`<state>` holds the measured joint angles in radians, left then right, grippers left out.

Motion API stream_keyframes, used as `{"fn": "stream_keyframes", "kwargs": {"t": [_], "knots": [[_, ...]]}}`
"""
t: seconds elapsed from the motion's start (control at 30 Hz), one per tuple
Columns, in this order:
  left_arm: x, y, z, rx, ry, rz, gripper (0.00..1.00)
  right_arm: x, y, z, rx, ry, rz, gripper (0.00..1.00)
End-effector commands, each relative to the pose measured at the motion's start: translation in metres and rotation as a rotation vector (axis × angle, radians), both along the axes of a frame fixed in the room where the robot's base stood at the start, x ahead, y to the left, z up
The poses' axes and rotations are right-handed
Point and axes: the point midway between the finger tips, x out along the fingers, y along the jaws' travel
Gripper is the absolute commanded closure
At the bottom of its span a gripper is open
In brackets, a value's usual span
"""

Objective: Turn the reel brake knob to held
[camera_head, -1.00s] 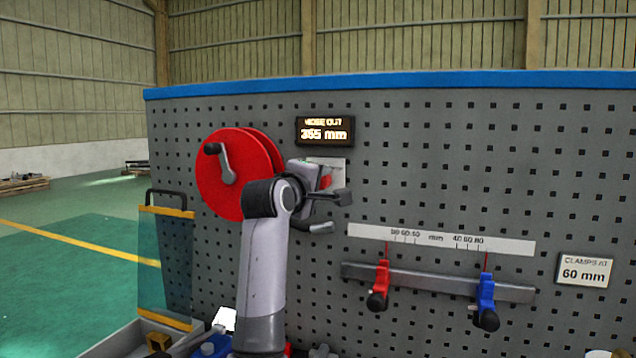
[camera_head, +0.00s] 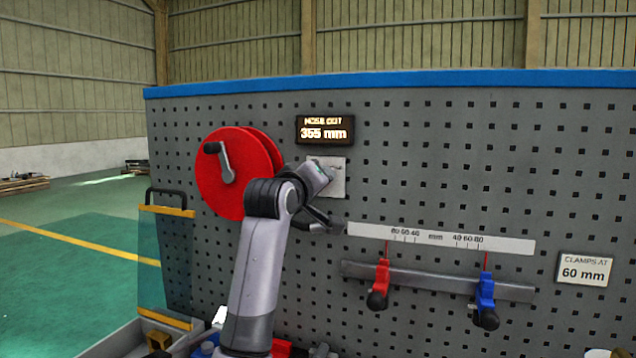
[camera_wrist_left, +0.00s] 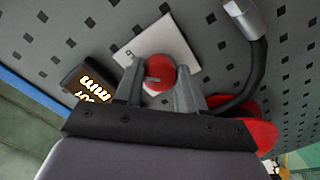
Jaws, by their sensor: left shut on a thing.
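The round red brake knob (camera_wrist_left: 160,73) sits on a white plate (camera_wrist_left: 180,35) on the pegboard. A pale slot shows on the knob's face. My left gripper (camera_wrist_left: 158,92) has one finger on each side of the knob and is shut on it. In the head view my left gripper (camera_head: 318,178) covers the knob, and part of the plate (camera_head: 338,180) shows beside it. The plate's marks are too small to read. The red reel (camera_head: 240,170) with its crank is left of the gripper. My right gripper is out of view.
A display (camera_head: 325,130) above the plate reads 355 mm. The dark hose end (camera_head: 318,220) hangs just below my gripper. A rail (camera_head: 430,281) with a red clamp (camera_head: 380,284) and a blue clamp (camera_head: 486,300) is at lower right.

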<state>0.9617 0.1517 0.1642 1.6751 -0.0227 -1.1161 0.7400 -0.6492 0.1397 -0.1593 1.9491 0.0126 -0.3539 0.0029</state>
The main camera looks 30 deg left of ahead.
Motion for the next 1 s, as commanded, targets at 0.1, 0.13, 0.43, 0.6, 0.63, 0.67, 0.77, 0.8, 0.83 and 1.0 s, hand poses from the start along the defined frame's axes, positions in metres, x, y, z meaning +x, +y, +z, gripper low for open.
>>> {"fn": "stream_keyframes", "kwargs": {"t": [0.1,0.13,0.43,0.6,0.63,0.67,0.77,0.8,0.83,1.0], "knots": [[0.0,0.0,-0.002,0.009,0.006,0.0,0.91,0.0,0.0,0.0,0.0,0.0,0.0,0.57],[0.0,0.0,-0.002,0.009,0.006,0.001,0.91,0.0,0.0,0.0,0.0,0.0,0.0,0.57],[0.0,0.0,-0.002,0.009,0.006,0.001,0.54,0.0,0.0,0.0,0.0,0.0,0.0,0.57],[0.0,0.0,-0.001,0.008,0.005,0.001,0.35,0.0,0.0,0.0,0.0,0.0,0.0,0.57],[0.0,0.0,-0.001,0.008,0.004,0.0,0.35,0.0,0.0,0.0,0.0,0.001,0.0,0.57],[0.0,0.0,-0.001,0.008,0.004,0.0,0.35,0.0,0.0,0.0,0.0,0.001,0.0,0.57],[0.0,0.0,-0.001,0.007,0.004,0.0,0.35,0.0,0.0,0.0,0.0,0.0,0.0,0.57],[-0.001,0.0,-0.001,0.008,0.003,0.0,0.35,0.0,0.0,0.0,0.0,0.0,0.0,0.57],[-0.001,0.0,-0.001,0.008,0.003,0.0,0.35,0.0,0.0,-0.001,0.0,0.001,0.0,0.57],[-0.014,-0.004,-0.001,0.007,0.0,0.0,0.35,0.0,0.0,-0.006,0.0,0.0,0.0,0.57]]}}
